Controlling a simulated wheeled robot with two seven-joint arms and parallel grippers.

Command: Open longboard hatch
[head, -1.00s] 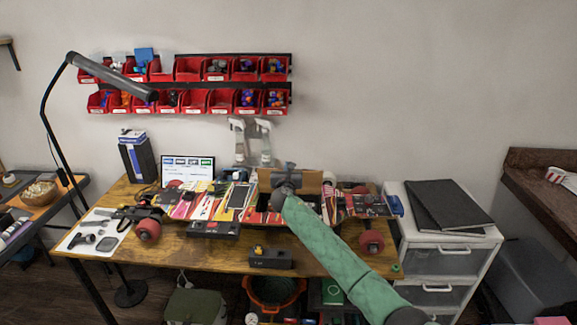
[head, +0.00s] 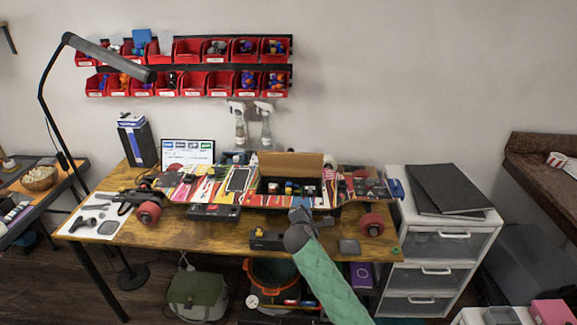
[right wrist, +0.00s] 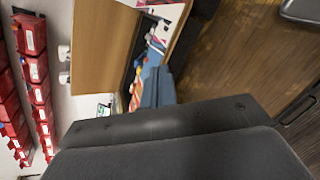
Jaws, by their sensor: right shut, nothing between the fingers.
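The longboard (head: 215,188) lies across the wooden workbench, with a colourful striped deck and red wheels. Its hatch lid (head: 290,163), a tan panel, stands raised at the back edge of the compartment (head: 272,188). The compartment is open, with several small coloured parts showing inside. The lid also shows large at the upper left in the right wrist view (right wrist: 100,48). My right gripper (head: 300,214) is at the front edge of the board, in front of the compartment and apart from the lid. Its fingers are shut and empty. My left gripper is out of view.
A black box (head: 266,239) lies on the bench left of my right gripper. A grey square piece (head: 349,246) lies to its right. A lamp (head: 110,58) arches over the left side. White drawers (head: 440,240) stand at the right.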

